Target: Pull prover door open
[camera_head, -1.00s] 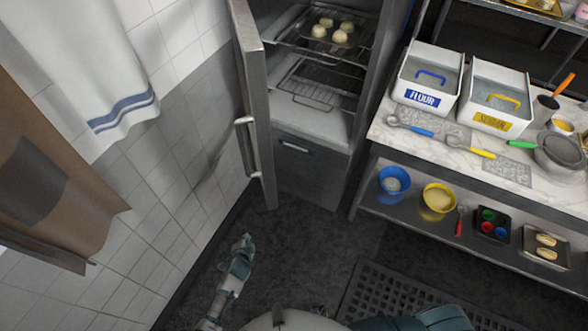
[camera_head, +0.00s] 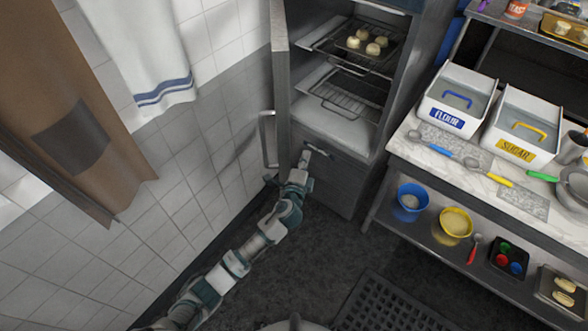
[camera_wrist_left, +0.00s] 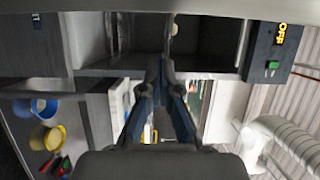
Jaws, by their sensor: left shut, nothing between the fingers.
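The prover (camera_head: 358,128) is a grey metal cabinet, and its door (camera_head: 281,95) stands open on the left, near the tiled wall. The door's vertical bar handle (camera_head: 265,140) is on the wall-facing side. My left gripper (camera_head: 304,157) is shut and empty, to the right of the handle and apart from it, in front of the lower panel. Its converging fingers (camera_wrist_left: 161,75) show in the left wrist view with nothing between them. Inside the prover, several pale dough balls (camera_head: 370,42) sit on the upper rack, above a bare wire rack (camera_head: 345,98). My right gripper is out of view.
To the right, a marble-topped table (camera_head: 425,150) holds a flour bin (camera_head: 447,118) and a sugar bin (camera_head: 515,148). A blue bowl (camera_head: 410,200) and yellow bowl (camera_head: 456,222) sit on its lower shelf. Open floor (camera_head: 320,245) lies before the prover.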

